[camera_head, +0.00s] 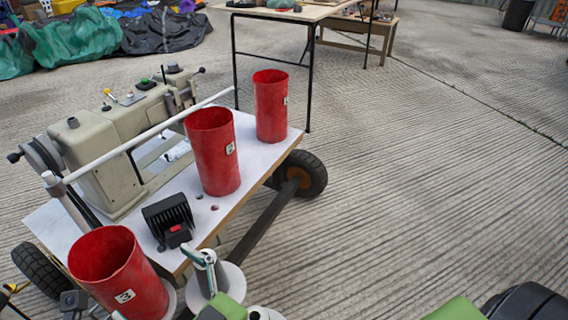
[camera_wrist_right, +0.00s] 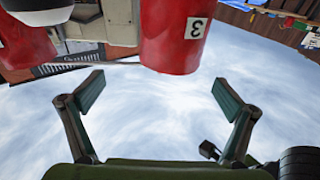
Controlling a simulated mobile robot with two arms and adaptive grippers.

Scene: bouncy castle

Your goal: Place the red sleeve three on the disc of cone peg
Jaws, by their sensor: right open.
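Red sleeve three (camera_head: 118,275) is an open red tube with a white "3" label, upright at the near left in the head view. It also shows upside down at the top of the right wrist view (camera_wrist_right: 172,35). A pale disc edge shows beside its foot; whether it rests on it is unclear. A grey cone peg (camera_head: 221,272) with a pale round disc (camera_head: 236,279) stands just right of it, partly hidden by gripper parts. My right gripper (camera_wrist_right: 158,85) is open and empty, facing sleeve three with its fingers spread. My left gripper is not in view.
Two more red sleeves, one in the middle (camera_head: 212,150) and one at the back (camera_head: 270,105), stand on the pale cart top (camera_head: 240,195). A beige machine (camera_head: 105,150), a white bar and a black block (camera_head: 168,220) crowd the left. Concrete floor is clear at right.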

